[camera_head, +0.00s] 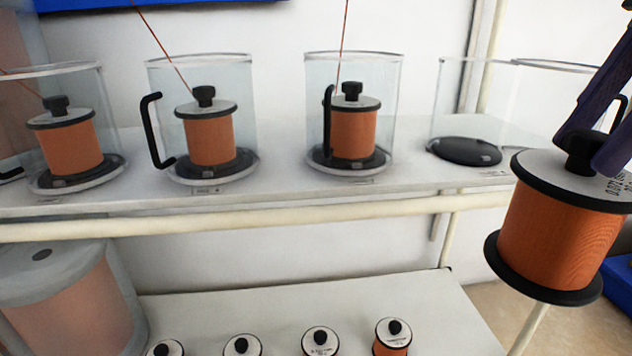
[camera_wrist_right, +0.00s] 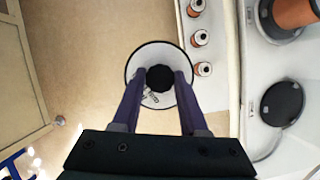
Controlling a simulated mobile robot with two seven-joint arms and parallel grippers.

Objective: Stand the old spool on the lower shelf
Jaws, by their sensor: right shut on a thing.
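My right gripper (camera_head: 590,145) is shut on the black knob of an orange spool (camera_head: 560,235), likely the old spool. The spool has a white top with print and black flanges. It hangs slightly tilted in the air at the right, in front of the upper shelf's right end. In the right wrist view, my right gripper (camera_wrist_right: 160,78) has a finger on each side of the knob, above the spool's white top (camera_wrist_right: 150,53). The lower shelf (camera_head: 250,305) shows at the bottom, with a bare part right of its row of spools. My left gripper is not in view.
Several smaller-looking spools (camera_head: 394,335) stand in a row on the lower shelf. On the upper shelf (camera_head: 270,195), clear feeders hold orange spools (camera_head: 212,138); the right feeder's black base (camera_head: 465,151) is empty. A pale rail (camera_head: 250,218) runs along the upper shelf's front.

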